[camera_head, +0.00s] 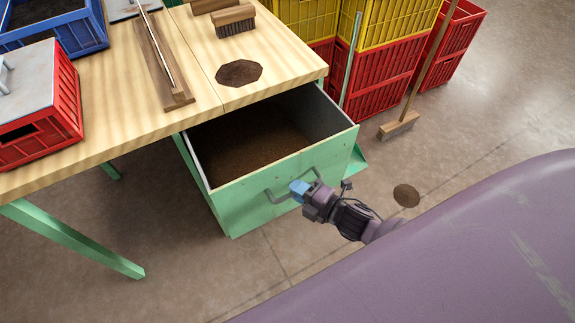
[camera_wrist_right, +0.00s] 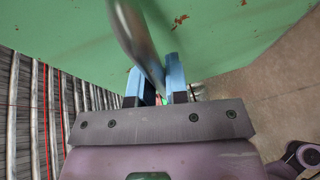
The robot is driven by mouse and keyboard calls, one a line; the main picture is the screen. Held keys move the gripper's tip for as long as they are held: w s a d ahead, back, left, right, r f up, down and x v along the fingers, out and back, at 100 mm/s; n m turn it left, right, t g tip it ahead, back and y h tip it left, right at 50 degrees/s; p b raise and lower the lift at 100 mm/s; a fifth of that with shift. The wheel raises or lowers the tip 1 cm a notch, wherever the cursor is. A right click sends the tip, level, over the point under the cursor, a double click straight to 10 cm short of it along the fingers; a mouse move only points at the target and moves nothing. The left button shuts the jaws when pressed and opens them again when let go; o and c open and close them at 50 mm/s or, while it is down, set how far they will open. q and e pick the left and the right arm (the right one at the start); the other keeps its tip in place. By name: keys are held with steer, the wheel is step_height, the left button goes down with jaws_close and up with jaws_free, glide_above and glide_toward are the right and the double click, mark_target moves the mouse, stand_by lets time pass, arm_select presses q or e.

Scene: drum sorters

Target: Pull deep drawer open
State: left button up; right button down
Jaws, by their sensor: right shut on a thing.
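The deep drawer (camera_head: 262,205) is a green box under the wooden workbench. It stands pulled out, with its front well clear of the bench edge and its brown inside bottom showing. Its grey bar handle (camera_head: 284,185) is on the green front. My right gripper (camera_head: 297,188) is at the right part of this handle, with its blue fingers shut on it. In the right wrist view, the handle bar (camera_wrist_right: 138,45) runs between the blue fingers, close to the green drawer front (camera_wrist_right: 220,35). My left gripper is not in view.
The workbench top (camera_head: 115,110) carries red and blue crates, a brush (camera_head: 234,20) and a dark patch (camera_head: 239,73). Red and yellow crates (camera_head: 375,75) and a broom (camera_head: 399,125) stand right of the drawer. Floor in front of the drawer is clear.

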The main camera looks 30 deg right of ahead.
steer(key=s+p, duration=0.2)
steer(key=s, duration=1.2)
steer(key=shift+s+d, duration=0.3)
steer(key=shift+s, duration=0.05)
steer(key=c, duration=1.1)
jaws_free()
steer(key=shift+p+v, duration=0.45)
steer(key=shift+v, duration=5)
